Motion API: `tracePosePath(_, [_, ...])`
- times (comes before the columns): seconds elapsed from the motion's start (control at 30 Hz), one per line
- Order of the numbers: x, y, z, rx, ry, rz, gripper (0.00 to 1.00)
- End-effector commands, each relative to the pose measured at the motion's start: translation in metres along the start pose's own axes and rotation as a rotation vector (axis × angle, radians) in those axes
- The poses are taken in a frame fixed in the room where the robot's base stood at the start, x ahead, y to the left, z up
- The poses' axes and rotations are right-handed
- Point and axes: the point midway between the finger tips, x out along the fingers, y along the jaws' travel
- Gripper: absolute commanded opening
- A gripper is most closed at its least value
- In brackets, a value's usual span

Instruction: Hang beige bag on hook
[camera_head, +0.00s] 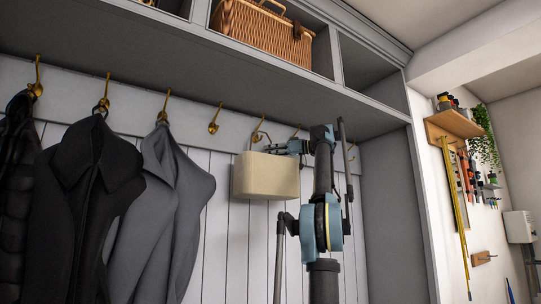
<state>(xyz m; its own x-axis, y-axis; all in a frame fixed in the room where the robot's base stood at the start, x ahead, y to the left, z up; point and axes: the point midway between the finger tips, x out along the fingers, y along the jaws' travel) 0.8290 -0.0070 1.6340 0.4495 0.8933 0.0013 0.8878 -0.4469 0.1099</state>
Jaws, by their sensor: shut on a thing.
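The beige bag (265,178) hangs upright in front of the white panelled wall, right of the grey coat. My gripper (272,149) comes in from the right at the bag's top edge and is shut on the bag. A brass hook (257,130) is right above the bag. A thin loop shows by this hook, but I cannot tell whether it is the bag's handle or whether it is around the hook. My fingertips are small and partly hidden. An empty brass hook (214,119) is to the left.
Dark coats (90,185) and a grey coat (172,200) hang on hooks at the left. A grey shelf (190,60) runs above the hooks, with a wicker basket (262,32) in a cubby. A side panel (393,215) closes the bench at the right. Wall below the bag is clear.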

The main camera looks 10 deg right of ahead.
Motion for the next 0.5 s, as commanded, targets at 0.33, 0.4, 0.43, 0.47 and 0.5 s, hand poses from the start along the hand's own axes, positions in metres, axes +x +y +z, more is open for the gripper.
tracePosePath(0.33, [0.011,0.008,0.002,0.000,0.001,-0.001,0.00])
tracePosePath(0.4, [0.012,0.009,0.004,0.000,0.001,-0.001,0.00])
tracePosePath(0.43, [0.013,0.009,0.005,0.000,0.001,0.000,0.00])
tracePosePath(0.47, [0.013,0.010,0.006,0.000,0.001,0.000,0.00])
tracePosePath(0.5, [0.014,0.010,0.007,0.000,0.001,0.000,0.00])
